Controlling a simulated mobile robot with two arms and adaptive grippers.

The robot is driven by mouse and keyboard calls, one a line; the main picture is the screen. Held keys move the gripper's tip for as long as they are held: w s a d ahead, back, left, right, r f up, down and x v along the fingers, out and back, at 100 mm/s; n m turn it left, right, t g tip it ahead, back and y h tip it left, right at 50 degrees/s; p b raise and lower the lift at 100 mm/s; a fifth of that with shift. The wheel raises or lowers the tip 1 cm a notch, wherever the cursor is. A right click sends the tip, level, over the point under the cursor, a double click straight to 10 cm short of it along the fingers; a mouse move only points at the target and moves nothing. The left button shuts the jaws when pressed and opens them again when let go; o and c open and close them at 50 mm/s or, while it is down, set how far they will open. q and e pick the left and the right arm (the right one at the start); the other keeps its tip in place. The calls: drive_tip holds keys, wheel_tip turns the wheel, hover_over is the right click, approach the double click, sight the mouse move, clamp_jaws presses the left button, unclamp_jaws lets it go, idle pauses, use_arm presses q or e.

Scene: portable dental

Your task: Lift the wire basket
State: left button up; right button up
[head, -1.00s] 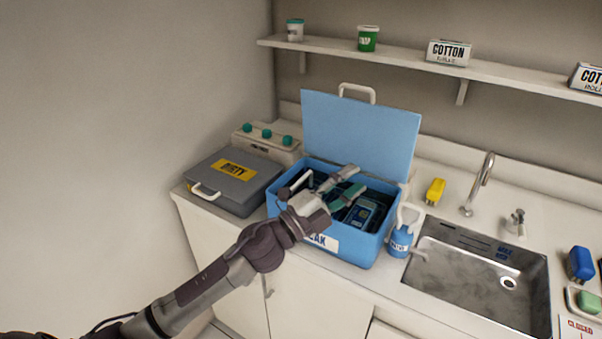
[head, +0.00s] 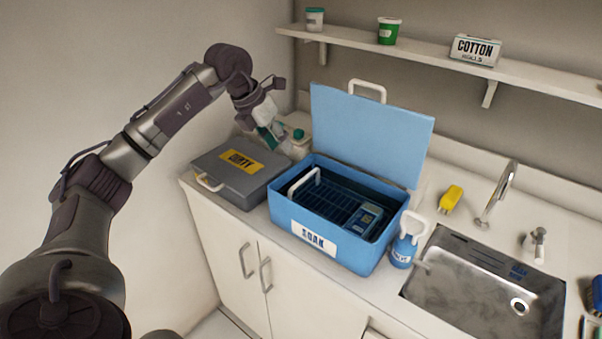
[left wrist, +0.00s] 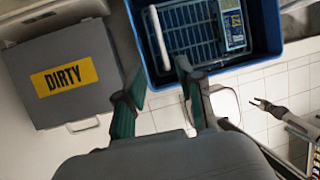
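The dark wire basket (head: 335,197) sits inside the open blue SOAK box (head: 290,212), with its white handle (head: 304,183) upright at the left. It also shows in the left wrist view (left wrist: 190,35), at the top. A blue packet (head: 366,217) lies in it at the right. My left gripper (head: 272,138) is open and empty, above and behind the grey DIRTY box, apart from the basket. Its two green-tipped fingers stand apart in the left wrist view (left wrist: 158,95). What looks like my right gripper (left wrist: 260,103) shows small at the right of the left wrist view.
The blue lid (head: 365,130) stands raised behind the box. The grey DIRTY box (head: 240,182) is to its left, and a blue bottle (head: 403,250) and the sink (head: 480,285) are to its right. A shelf (head: 430,58) runs along the wall above.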

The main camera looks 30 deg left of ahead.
sight(302, 179)
use_arm(q)
drive_tip(key=p+x, duration=0.2)
drive_tip(key=x, duration=1)
drive_tip(key=shift+d+f, duration=0.2)
clamp_jaws()
